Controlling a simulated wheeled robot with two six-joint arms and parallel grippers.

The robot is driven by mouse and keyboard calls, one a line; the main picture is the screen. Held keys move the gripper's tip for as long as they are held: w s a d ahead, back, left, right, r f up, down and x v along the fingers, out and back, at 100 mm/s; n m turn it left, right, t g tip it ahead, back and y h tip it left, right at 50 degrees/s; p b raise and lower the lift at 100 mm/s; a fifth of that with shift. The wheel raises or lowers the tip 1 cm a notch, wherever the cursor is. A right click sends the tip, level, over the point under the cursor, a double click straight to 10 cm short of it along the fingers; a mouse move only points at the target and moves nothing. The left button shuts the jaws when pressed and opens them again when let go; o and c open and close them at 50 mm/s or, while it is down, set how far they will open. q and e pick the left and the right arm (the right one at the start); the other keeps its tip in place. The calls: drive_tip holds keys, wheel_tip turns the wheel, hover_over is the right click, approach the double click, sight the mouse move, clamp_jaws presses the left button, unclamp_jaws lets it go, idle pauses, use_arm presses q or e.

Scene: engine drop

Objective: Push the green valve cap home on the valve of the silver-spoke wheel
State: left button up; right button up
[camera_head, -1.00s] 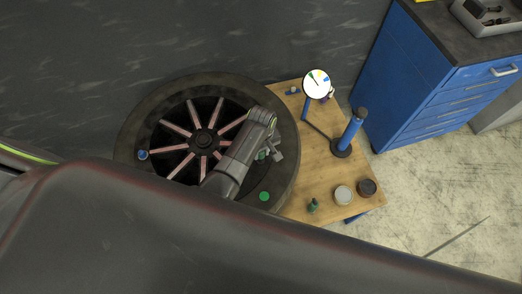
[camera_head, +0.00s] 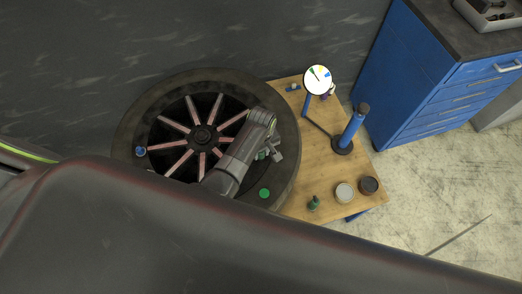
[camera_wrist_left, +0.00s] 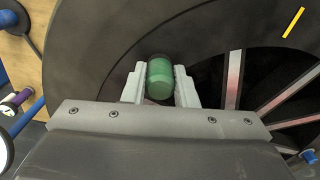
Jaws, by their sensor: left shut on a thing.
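The silver-spoke wheel (camera_head: 290,150) lies flat with its dark tyre outward and pale, pinkish-looking spokes around a black hub. My left gripper (camera_head: 271,153) is over the right part of the wheel, near the inner edge of the tyre. In the left wrist view the left gripper (camera_wrist_left: 160,72) is shut on the green valve cap (camera_wrist_left: 159,80), which sits between its two fingers. The cap shows only as a small green patch in the head view (camera_head: 262,155). The valve under the cap is hidden. My right gripper is not in view.
A wooden board (camera_head: 290,207) beside the wheel carries a blue pump (camera_head: 352,132) with a round gauge (camera_head: 317,79), two tins and a small green bottle (camera_head: 313,203). A green disc (camera_head: 264,193) and a blue cap (camera_head: 140,151) show at the wheel. A blue cabinet (camera_head: 405,80) stands right.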

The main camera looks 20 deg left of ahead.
use_arm(q)
drive_tip(key=shift+f+b, duration=0.35)
drive_tip(key=shift+f, duration=0.2)
drive_tip(key=o, duration=1)
drive_tip(key=shift+o, duration=0.2)
drive_tip(key=shift+r, duration=0.1)
wheel_tip(320, 180, up, 6)
drive_tip(key=p, duration=0.6)
drive_tip(key=shift+r, duration=0.2)
drive_tip(key=shift+r+b, duration=0.4)
wheel_tip(320, 180, up, 10)
